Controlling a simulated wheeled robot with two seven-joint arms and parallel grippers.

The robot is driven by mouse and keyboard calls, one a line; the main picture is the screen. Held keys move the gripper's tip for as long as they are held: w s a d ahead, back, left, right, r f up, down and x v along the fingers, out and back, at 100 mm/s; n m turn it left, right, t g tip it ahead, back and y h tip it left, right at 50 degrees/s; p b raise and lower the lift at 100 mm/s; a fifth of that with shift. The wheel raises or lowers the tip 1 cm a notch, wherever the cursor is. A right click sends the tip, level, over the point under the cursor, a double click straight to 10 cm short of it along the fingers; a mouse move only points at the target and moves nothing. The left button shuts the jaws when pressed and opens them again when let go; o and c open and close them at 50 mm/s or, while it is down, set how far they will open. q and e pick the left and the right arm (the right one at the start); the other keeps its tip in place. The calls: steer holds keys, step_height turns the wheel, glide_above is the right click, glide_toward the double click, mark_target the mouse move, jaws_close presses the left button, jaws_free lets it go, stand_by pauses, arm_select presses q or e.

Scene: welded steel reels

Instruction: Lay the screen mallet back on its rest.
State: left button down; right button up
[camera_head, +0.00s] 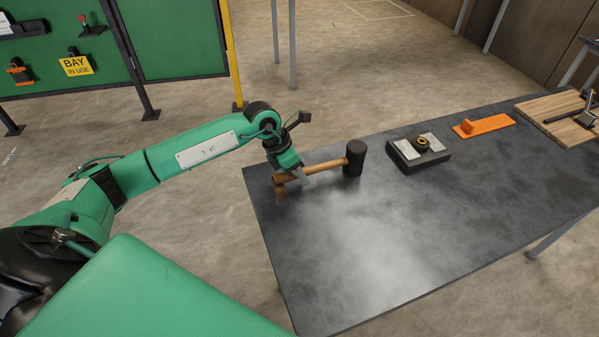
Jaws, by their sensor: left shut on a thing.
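The mallet has a black head (354,158) and a light wooden handle (325,167). It is at the far left corner of the dark table (370,250), with its head to the right. My left gripper (293,177) is shut on the mallet near the left end of the handle, and partly hides it. A small brown wooden piece (280,190) shows just below the gripper; I cannot tell whether it is the rest or part of the handle. Whether the head touches the table is unclear. My right gripper is not in view.
A dark block with pale pads and a ring (419,152), an orange tool (483,125) and a wooden board (560,108) with a dark metal tool stand along the table to the right. The table's near part is clear. Green panels (180,38) stand behind at left.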

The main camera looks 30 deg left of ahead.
arm_select(q)
steer(key=shift+f, duration=0.15)
steer(key=c, duration=1.1)
jaws_free()
steer(key=p+v, duration=0.2)
steer(key=v, duration=0.3)
steer(key=shift+s+a+r, duration=0.1)
steer(key=shift+a+r, duration=0.05)
steer(key=shift+r, duration=0.15)
steer(key=shift+p+v, duration=0.5)
steer(key=shift+v, duration=0.7)
